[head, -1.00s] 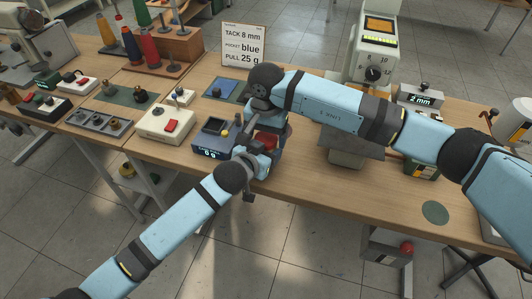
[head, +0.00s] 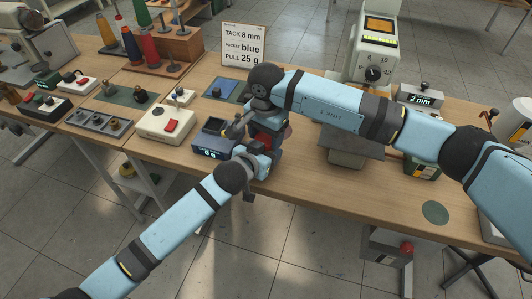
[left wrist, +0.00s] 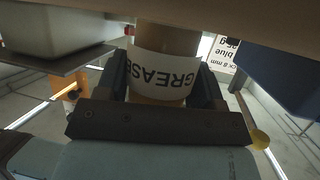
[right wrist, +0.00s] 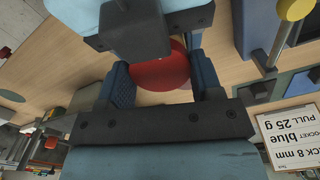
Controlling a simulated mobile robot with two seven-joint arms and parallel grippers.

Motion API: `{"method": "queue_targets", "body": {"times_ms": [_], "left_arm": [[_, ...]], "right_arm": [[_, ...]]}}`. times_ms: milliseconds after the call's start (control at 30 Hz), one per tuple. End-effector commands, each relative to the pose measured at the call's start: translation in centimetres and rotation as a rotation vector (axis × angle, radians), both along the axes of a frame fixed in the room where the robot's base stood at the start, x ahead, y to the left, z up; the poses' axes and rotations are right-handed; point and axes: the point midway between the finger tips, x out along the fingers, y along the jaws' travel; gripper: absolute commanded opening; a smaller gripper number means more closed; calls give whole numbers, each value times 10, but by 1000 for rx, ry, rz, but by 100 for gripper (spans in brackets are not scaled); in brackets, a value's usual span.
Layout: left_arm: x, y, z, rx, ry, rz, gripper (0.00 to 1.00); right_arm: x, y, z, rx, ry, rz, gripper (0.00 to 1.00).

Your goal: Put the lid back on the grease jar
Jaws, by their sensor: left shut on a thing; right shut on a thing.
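The grease jar (left wrist: 165,65), amber with a white GREASE label, stands between the fingers of my left gripper (left wrist: 165,88), which is shut on it. The left wrist view is upside down and the jar's top is hidden there. The red lid (right wrist: 160,68) is between the fingers of my right gripper (right wrist: 163,82), which is shut on it. In the head view both grippers meet close together at the table's front, with some red (head: 265,139) showing between them. Whether the lid touches the jar cannot be seen.
A blue scale with a lit display (head: 210,153) stands just left of the grippers. A cream box with a red switch (head: 167,123) is farther left. A sign (head: 243,45) stands behind. A machine (head: 372,75) stands to the right.

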Motion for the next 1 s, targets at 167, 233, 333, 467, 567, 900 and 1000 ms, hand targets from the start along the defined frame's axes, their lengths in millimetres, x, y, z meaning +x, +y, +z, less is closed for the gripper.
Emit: {"method": "queue_targets", "body": {"times_ms": [167, 233, 333, 467, 567, 900, 1000], "left_arm": [[0, 0, 0, 1, 1, 0, 0], [0, 0, 0, 1, 1, 0, 0], [0, 0, 0, 1, 1, 0, 0], [0, 0, 0, 1, 1, 0, 0], [0, 0, 0, 1, 1, 0, 0], [0, 0, 0, 1, 1, 0, 0], [0, 0, 0, 1, 1, 0, 0]], "right_arm": [[0, 0, 0, 0, 0, 2, 31], [0, 0, 0, 0, 0, 2, 71], [0, 0, 0, 0, 0, 3, 85], [0, 0, 0, 0, 0, 3, 85], [0, 0, 0, 0, 0, 3, 85], [1, 0, 36, 0, -1, 4, 85], [0, 0, 44, 0, -1, 4, 85]]}}
